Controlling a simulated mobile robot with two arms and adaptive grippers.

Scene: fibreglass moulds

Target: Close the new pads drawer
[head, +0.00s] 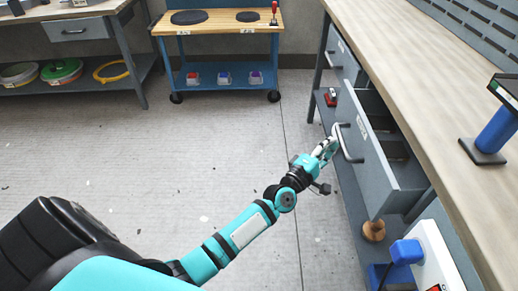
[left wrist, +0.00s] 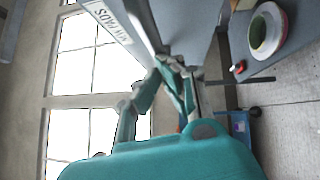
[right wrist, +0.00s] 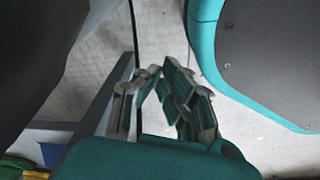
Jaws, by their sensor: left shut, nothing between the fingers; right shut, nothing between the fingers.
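The new pads drawer (head: 374,160) stands pulled out from under the right workbench, with its open inside showing behind its grey front. A bar handle (head: 345,144) is on that front.
The right workbench top (head: 425,95) carries a blue cylinder on a stand (head: 494,136). A wooden knob-like object (head: 374,230) and a blue-and-white device (head: 425,250) are below the drawer. A blue cart (head: 219,60) stands at the back. The middle floor is clear.

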